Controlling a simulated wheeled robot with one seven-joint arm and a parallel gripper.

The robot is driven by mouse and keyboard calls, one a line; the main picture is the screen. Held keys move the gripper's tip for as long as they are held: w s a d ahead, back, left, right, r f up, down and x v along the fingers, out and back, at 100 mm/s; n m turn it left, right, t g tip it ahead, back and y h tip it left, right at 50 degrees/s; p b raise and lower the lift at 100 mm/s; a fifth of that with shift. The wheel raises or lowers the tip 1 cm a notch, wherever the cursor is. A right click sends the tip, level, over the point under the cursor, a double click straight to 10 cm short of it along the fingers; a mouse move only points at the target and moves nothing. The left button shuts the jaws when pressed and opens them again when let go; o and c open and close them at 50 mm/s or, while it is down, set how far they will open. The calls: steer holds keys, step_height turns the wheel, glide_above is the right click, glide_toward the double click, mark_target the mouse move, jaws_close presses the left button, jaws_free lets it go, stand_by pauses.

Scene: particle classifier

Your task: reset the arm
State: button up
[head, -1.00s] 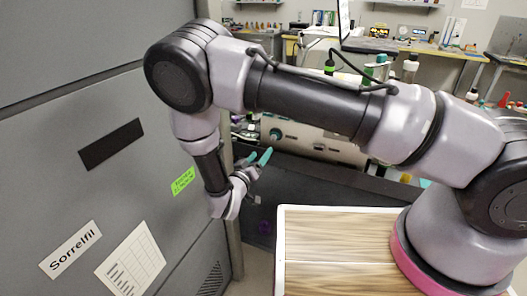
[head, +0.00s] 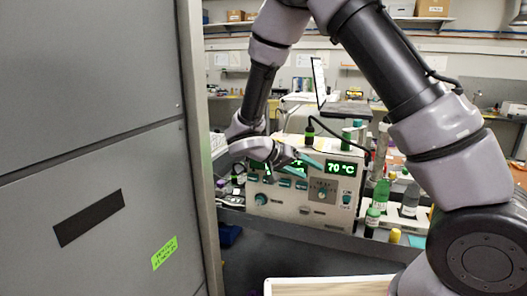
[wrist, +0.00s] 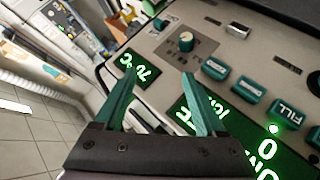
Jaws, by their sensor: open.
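My gripper (wrist: 157,64) is open in the wrist view, with its two teal fingers apart and nothing between them. In the head view my gripper (head: 294,168) is in front of the grey machine, partly covering its panel. The machine (head: 325,205) has green lit displays, one reading 70 °C, and several knobs and buttons. In the wrist view the machine's panel (wrist: 176,62) lies beyond the fingers; I cannot tell whether they touch it. My arm is bent, its elbow cut off by the top of the head view.
A tall grey cabinet (head: 110,120) with a green label (head: 165,252) stands on the left, close to my wrist. Green-topped bottles (head: 381,193) stand right of the machine. A pale wooden surface (head: 335,287) shows at the bottom.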

steer(key=s+d+r+t+y, duration=0.1)
steer(key=s+d+r+y, duration=0.3)
steer(key=s+r, duration=0.2)
steer(key=s+d+r+t+y, duration=0.1)
steer(key=s+d+r+y, duration=0.3)
steer(key=r, duration=0.6)
steer(key=s+d+r+y, duration=0.4)
steer(key=s+r, duration=0.3)
steer(key=r, duration=0.1)
steer(key=shift+s+r+t+y, duration=0.3)
steer(key=shift+t+y, duration=0.1)
stand_by(0.6)
